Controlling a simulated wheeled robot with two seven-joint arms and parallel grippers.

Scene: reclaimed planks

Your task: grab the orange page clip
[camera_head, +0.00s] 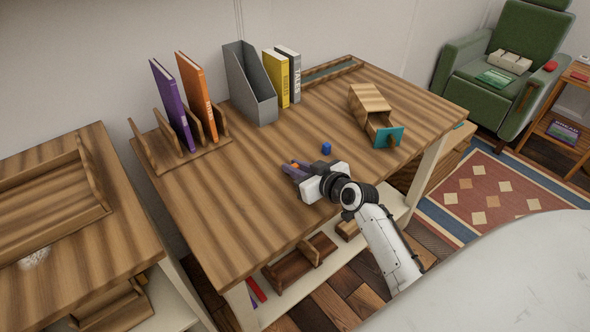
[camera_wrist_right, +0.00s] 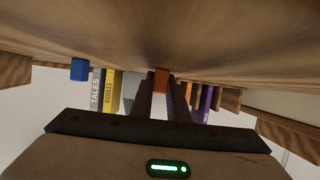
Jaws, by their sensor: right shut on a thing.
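The orange page clip shows as a small orange piece (camera_head: 295,163) at the fingertips of my right gripper (camera_head: 291,169), low over the middle of the plank table. In the right wrist view the orange clip (camera_wrist_right: 161,80) sits between the tips of the dark fingers (camera_wrist_right: 162,90). My right gripper is shut on it. The fingers hide part of the clip, and I cannot tell whether it touches the tabletop. My left gripper is in neither view.
A small blue cube (camera_head: 326,148) lies close by on the table (camera_head: 240,205). Behind stand a rack with a purple book (camera_head: 173,105) and an orange book (camera_head: 197,95), a grey file holder (camera_head: 249,85) and upright books. A wooden box (camera_head: 368,104) with a teal front lies right.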

